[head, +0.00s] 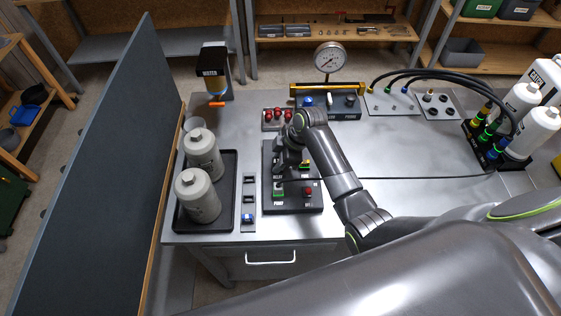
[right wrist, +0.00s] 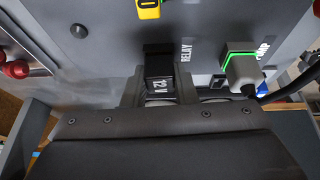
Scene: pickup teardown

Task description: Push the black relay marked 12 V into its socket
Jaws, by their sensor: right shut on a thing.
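The black relay (right wrist: 160,86) shows in the right wrist view, with a white 12 V mark on its face. My right gripper (right wrist: 159,98) is shut on it, one finger on each side. A black part (right wrist: 158,48) lies just beyond it, beside the word RELAY on the dark panel (right wrist: 215,20). I cannot tell whether that is the socket or the relay's own side, nor how deep the relay sits. In the head view my right gripper (head: 284,162) is over the black board (head: 298,207), and it hides the relay. My left gripper is not in view.
A grey plug (right wrist: 243,74) sits in a green-edged socket right of the relay. A red knob (right wrist: 16,69) is at the left. Two grey canisters (head: 202,155) stand in a black tray (head: 180,219) left of the board. Clear bench (head: 400,145) lies to the right.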

